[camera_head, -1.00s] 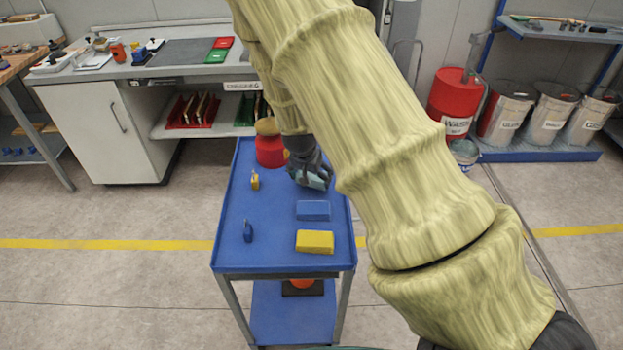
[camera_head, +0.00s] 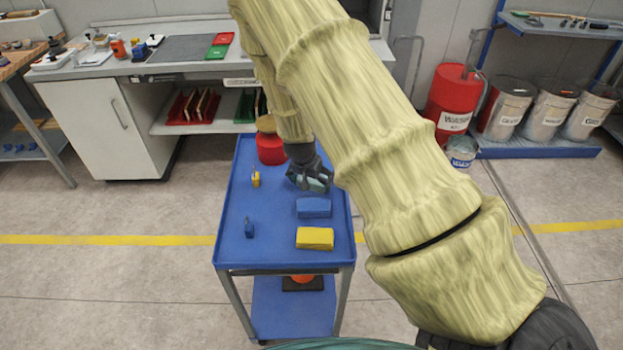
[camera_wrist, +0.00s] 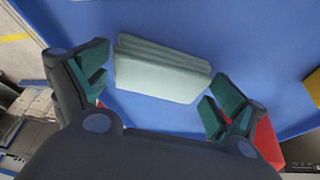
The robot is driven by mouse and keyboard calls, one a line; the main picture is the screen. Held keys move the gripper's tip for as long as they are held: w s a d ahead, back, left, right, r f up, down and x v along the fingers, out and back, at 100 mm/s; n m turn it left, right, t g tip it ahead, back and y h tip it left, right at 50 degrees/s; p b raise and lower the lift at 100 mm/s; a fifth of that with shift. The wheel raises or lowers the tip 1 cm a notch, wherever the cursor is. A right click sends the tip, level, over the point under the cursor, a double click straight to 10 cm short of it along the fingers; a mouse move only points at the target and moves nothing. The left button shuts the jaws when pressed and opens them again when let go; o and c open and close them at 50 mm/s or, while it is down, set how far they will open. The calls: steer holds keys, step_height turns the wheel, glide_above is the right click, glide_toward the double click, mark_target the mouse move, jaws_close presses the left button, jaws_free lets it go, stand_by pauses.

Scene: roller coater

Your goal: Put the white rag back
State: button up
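The white rag (camera_wrist: 160,70) is a folded, pale greenish-white block lying on the blue cart top (camera_wrist: 250,40) in the wrist view. My gripper (camera_wrist: 158,90) is open, with one finger near each end of the rag and a gap at both sides. In the head view my gripper (camera_head: 312,182) is over the far right part of the blue cart (camera_head: 232,225), and the pale rag (camera_head: 318,186) shows only partly beneath it.
A blue block (camera_head: 313,207) and a yellow block (camera_head: 315,238) lie nearer on the cart. A red container (camera_head: 270,149) stands at its far end. A small yellow item (camera_head: 256,179) and a small blue item (camera_head: 249,229) are at left. A workbench (camera_head: 180,67) stands behind.

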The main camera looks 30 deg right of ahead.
steer(key=shift+r, duration=0.15)
steer(key=b+v, duration=0.2)
steer(key=v, duration=1)
stand_by(0.3)
steer(key=shift+s, duration=0.1)
